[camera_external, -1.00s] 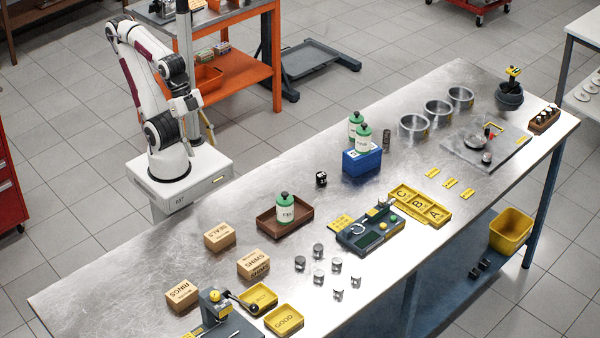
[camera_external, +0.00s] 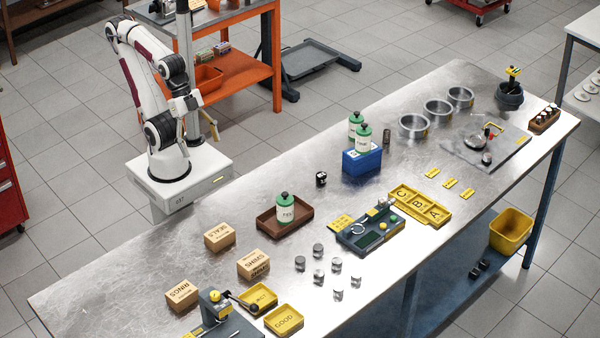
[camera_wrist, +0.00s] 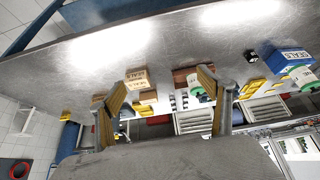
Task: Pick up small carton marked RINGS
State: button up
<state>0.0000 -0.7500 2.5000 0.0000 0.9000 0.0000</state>
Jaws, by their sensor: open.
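The small carton marked RINGS (camera_external: 182,295) is a tan box near the left end of the steel bench in the outside view. Its marked top faces up and it stands apart from the other cartons. My gripper (camera_external: 212,112) is raised beside my base, behind the bench and far from the carton. In the wrist view my gripper (camera_wrist: 162,110) has its two tan-padded fingers spread wide, with nothing held between them. I cannot clearly make out the RINGS carton in the wrist view.
The SEALS carton (camera_external: 219,237) and SHIMS carton (camera_external: 253,264) stand nearby. A grey press (camera_external: 215,308) and yellow trays (camera_external: 284,319) are right of the RINGS carton. A brown tray (camera_external: 266,222) holds a green-topped bottle. Bare bench lies left of the cartons.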

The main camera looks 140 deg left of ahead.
jog(key=w+d+r+t+h, duration=0.1)
jog(key=w+d+t+h, duration=0.35)
jog(key=w+d, duration=2)
jog(key=w+d+f+t+y, duration=0.1)
jog(key=w+d+f+t, duration=0.1)
jog(key=w+d+f, duration=0.35)
jog(key=s+d+f+y, duration=0.1)
jog(key=d+f, duration=0.1)
jog(key=f, duration=0.1)
jog(key=s+d+f+t+y, duration=0.1)
jog(key=f, duration=0.2)
jog(key=s+d+f+y, duration=0.2)
jog(key=f, duration=0.1)
jog(key=shift+d+f+n, duration=0.2)
jog(key=shift+d+n, duration=0.1)
jog(key=shift+n, duration=0.1)
jog(key=shift+s+f+y, duration=0.25)
jog(key=shift+f, duration=0.05)
jog(key=shift+t, duration=0.25)
jog(key=shift+w, duration=0.1)
